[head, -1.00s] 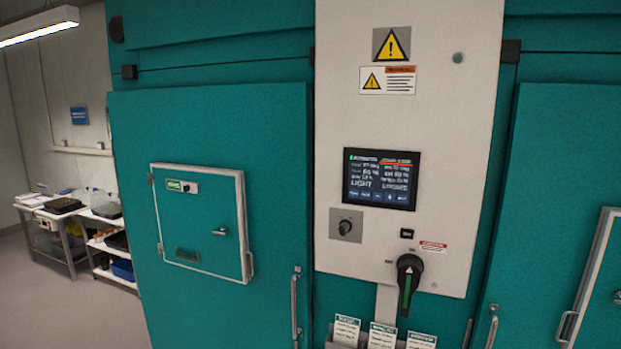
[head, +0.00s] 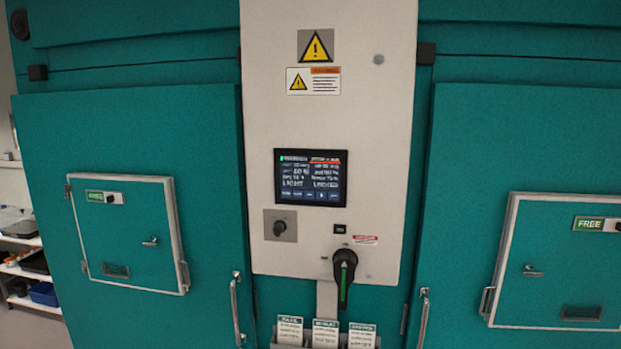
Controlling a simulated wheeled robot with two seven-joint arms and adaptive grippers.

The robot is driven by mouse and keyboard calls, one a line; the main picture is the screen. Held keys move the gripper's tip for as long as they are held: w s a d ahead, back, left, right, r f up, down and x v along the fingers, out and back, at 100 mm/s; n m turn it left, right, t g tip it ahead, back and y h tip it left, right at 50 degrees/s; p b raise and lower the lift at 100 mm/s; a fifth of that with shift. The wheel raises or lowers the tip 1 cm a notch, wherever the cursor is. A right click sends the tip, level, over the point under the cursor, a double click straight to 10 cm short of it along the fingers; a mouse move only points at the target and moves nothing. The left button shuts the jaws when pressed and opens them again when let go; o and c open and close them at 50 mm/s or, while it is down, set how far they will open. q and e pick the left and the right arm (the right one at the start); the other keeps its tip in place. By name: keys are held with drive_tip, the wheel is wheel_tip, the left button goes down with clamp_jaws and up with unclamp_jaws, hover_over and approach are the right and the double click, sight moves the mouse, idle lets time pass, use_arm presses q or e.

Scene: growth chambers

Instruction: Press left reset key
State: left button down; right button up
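A control panel (head: 380,130) stands between two teal chamber doors. Its dark touchscreen (head: 310,177) shows readings in two columns and a row of small blue keys along the bottom edge; a red line runs under the right column's heading. The key labels are too small to read, so I cannot tell which is the left reset key. Below the screen are a small knob on a grey plate (head: 280,226), a small black square (head: 340,229) and a black rotary handle with a green stripe (head: 344,272). Neither of my grippers is in view.
The left door (head: 130,130) and right door (head: 530,130) each carry a small hatch marked FREE. Vertical door handles (head: 236,310) stick out beside the panel. Label cards (head: 325,333) stand in a holder below it. Shelves (head: 22,262) stand at the far left.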

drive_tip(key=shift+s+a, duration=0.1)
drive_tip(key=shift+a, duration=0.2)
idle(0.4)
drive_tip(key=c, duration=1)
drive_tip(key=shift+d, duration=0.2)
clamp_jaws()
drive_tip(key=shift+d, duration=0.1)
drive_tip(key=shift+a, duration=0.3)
